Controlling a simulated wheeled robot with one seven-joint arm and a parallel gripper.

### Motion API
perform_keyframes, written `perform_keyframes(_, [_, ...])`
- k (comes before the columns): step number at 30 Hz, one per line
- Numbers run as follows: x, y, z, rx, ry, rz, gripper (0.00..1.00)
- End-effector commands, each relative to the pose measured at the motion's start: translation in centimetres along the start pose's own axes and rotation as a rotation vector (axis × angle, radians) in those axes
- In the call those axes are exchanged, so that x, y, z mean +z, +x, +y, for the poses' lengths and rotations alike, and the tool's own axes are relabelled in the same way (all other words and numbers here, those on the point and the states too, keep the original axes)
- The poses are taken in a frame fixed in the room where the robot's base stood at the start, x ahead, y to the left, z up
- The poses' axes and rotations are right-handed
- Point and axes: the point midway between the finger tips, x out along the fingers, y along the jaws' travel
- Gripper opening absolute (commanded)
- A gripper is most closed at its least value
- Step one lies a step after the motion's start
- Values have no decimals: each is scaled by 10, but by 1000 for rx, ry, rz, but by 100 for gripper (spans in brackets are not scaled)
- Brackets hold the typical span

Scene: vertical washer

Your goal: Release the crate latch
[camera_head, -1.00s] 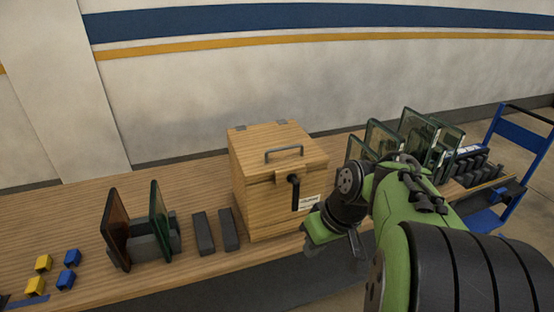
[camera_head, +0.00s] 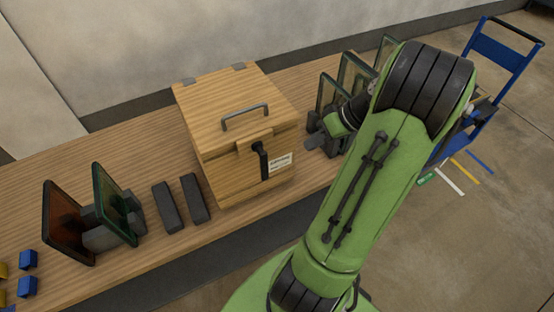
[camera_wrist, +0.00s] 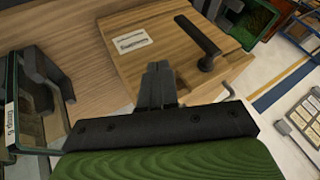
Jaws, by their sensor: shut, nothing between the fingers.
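The wooden crate (camera_head: 228,170) stands on the long wooden table with its lid closed and a grey handle (camera_head: 246,116) on top. The black latch lever (camera_head: 263,160) hangs down on its front face beside a white label (camera_head: 280,163). In the wrist view the latch lever (camera_wrist: 200,42) is ahead and to the right of my gripper (camera_wrist: 159,72). The label (camera_wrist: 131,40) shows to its left. My gripper is shut and empty, apart from the lever. In the head view my gripper (camera_head: 314,141) is just right of the crate, partly hidden by my arm.
Framed glass panels (camera_head: 355,80) stand on the table right of the crate, close to my arm. Two dark blocks (camera_head: 167,206) and more panels (camera_head: 113,205) are to the left. A blue cart (camera_head: 507,55) stands at the right.

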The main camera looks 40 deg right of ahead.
Motion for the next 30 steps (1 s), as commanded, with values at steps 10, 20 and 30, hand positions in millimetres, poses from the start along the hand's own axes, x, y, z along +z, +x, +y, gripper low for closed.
perform_keyframes(10, [2,74,-1,-6,1,-5,0])
perform_keyframes(20, [1,110,-31,-1,-1,-2,0])
perform_keyframes(30, [1,113,-36,0,0,-2,0])
